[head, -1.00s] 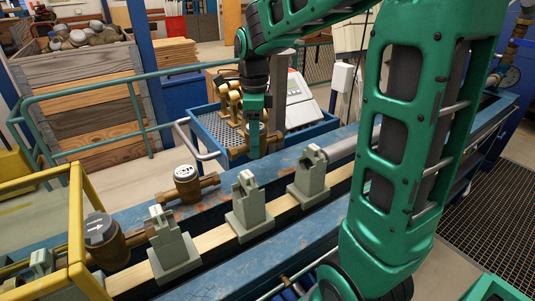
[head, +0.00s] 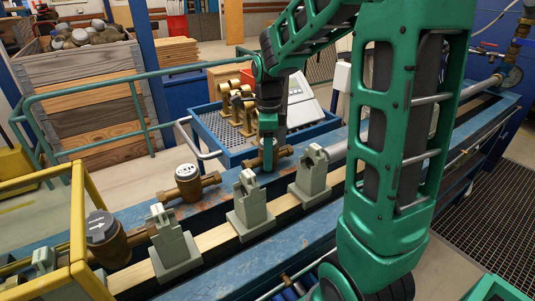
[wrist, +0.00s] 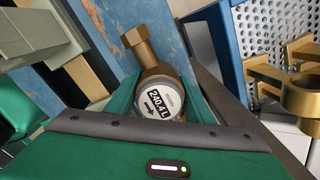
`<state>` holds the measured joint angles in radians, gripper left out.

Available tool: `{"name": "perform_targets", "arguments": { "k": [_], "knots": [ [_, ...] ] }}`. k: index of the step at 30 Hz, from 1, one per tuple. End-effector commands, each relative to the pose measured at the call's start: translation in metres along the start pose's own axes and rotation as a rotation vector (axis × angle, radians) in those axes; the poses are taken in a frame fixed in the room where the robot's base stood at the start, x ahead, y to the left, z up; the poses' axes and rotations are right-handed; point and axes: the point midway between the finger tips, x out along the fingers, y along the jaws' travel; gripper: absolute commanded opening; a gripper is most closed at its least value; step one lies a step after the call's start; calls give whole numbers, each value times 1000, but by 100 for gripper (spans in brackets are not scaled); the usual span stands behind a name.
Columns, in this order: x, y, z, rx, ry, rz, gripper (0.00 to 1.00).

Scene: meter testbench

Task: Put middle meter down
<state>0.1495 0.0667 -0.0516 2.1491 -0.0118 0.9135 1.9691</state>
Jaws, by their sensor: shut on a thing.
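My gripper (head: 268,160) is shut on a brass water meter (head: 284,153), over the far edge of the blue bench. I cannot tell whether the meter touches the bench. A second brass meter (head: 188,190) with a white face lies on the bench to the left. A third meter (head: 101,230) with a grey cap stands at the lower left.
Several grey-green clamp stands (head: 250,206) line a wooden rail (head: 218,235) on the blue bench (head: 225,195). A blue tray (head: 208,143) with brass fittings stands behind the gripper. A yellow frame (head: 78,225) stands at the left.

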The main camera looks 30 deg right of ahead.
Motion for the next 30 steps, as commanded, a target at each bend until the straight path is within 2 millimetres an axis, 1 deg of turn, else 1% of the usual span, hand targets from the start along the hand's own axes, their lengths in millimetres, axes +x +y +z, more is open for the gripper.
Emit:
{"name": "perform_targets", "arguments": {
  "k": [3,4,5,6,15,19,23,30],
  "knots": [
    [1,0,0,0,-1,-1,1],
    [2,0,0,0,0,0,50],
    [2,0,0,0,0,0,57],
    [1,0,0,0,0,0,66],
    [1,0,-1,1,0,0,66],
    [-7,-1,0,1,-1,-2,66],
    [-27,-1,0,1,-2,-5,66],
    [-75,-2,0,1,-2,-5,66]
  ]
}}
